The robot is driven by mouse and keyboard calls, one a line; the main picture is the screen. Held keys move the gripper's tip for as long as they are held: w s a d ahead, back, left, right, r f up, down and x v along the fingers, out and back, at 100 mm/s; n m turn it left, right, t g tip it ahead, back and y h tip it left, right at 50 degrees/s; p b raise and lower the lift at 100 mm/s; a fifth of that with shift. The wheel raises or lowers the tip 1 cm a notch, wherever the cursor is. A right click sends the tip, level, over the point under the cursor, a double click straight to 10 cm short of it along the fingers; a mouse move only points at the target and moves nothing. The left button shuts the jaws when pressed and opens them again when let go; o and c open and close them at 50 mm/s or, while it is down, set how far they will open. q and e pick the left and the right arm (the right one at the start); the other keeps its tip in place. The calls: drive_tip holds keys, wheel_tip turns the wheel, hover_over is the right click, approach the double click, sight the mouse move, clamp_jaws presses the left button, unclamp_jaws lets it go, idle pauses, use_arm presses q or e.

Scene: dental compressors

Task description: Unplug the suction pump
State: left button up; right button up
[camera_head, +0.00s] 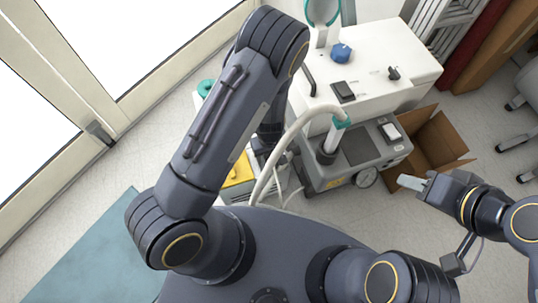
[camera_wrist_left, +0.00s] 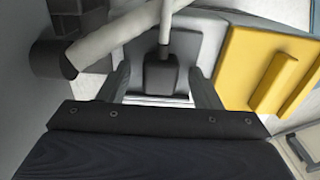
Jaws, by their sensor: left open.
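The suction pump is probably the grey unit (camera_head: 330,178) with a pale hose and a round gauge, below the white cabinet in the head view. In the left wrist view a dark plug (camera_wrist_left: 160,75) with a light cord rising from it sits at a grey surface. My left gripper (camera_wrist_left: 159,84) is open, with one finger on each side of the plug. I cannot tell whether the fingers touch it. In the head view my left arm hides most of this gripper and the plug. My right gripper (camera_head: 412,183) is away from the pump, at the right; its finger gap is unclear.
A yellow part (camera_wrist_left: 262,70) lies right of the plug in the wrist view. A thick pale hose (camera_wrist_left: 120,38) with a dark end crosses at upper left. The white cabinet (camera_head: 400,50) stands behind the pump, an open cardboard box (camera_head: 440,140) to its right.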

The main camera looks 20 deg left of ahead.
use_arm(q)
drive_tip(key=shift+c, duration=0.5)
clamp_jaws()
drive_tip(key=shift+r+p, duration=2.6)
drive_tip(key=shift+r, duration=0.45)
